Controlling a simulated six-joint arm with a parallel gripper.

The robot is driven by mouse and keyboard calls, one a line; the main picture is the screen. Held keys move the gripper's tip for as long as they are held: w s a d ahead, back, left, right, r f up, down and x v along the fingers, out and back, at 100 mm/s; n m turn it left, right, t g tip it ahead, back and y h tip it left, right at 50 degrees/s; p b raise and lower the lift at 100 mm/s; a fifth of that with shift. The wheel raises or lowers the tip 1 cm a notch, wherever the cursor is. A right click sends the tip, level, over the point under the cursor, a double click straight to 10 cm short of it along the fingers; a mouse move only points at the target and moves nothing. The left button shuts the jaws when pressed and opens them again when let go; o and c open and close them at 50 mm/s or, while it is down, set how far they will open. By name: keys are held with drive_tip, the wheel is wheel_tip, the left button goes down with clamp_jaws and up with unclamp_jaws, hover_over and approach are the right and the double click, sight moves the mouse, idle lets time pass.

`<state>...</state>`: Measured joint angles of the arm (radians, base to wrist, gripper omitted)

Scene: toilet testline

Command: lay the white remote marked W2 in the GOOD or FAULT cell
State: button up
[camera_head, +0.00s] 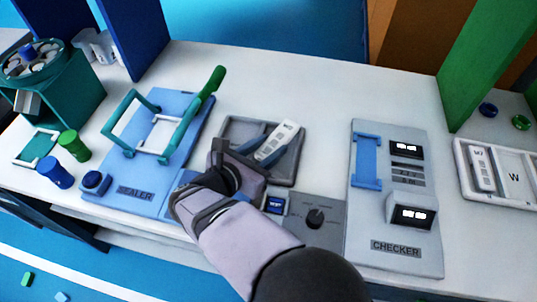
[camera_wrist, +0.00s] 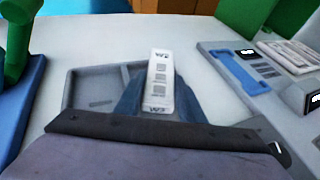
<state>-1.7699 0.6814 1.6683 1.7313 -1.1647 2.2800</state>
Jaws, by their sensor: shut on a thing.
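My gripper (camera_head: 260,149) is shut on a white remote (camera_head: 279,141), which it holds tilted at or just above a grey tray (camera_head: 236,126). In the wrist view the remote (camera_wrist: 159,75) stands up between the two blue-grey fingers (camera_wrist: 157,98), its printed face toward the camera; its marking is too small to read surely. The tray (camera_wrist: 72,90) spreads around and behind it there, and my gripper hides its near part. Whether the remote touches the tray cannot be told. I can read no GOOD or FAULT label.
A blue sealer (camera_head: 135,193) with a green-handled frame stands left of the tray. A knob panel (camera_head: 330,227) and a grey checker (camera_head: 391,235) stand right. Table behind is clear.

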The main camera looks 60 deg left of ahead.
wheel_tip(320, 180, down, 3)
drive_tip(key=shift+r, duration=0.1)
drive_tip(key=shift+d+f, duration=0.1)
drive_tip(key=shift+f, duration=0.2)
drive_tip(key=shift+d+f, duration=0.1)
drive_tip(key=shift+f, duration=0.15)
drive_tip(key=shift+c, duration=1)
drive_tip(key=o, duration=1)
drive_tip(key=shift+f, duration=0.1)
drive_tip(key=shift+s, duration=0.1)
drive_tip(key=shift+s+r, duration=0.3)
drive_tip(key=shift+s, duration=0.15)
drive_tip(key=shift+b+v, duration=0.35)
drive_tip(key=shift+v, duration=1.1)
drive_tip(key=shift+w+r, duration=0.1)
drive_tip(key=shift+r, duration=0.1)
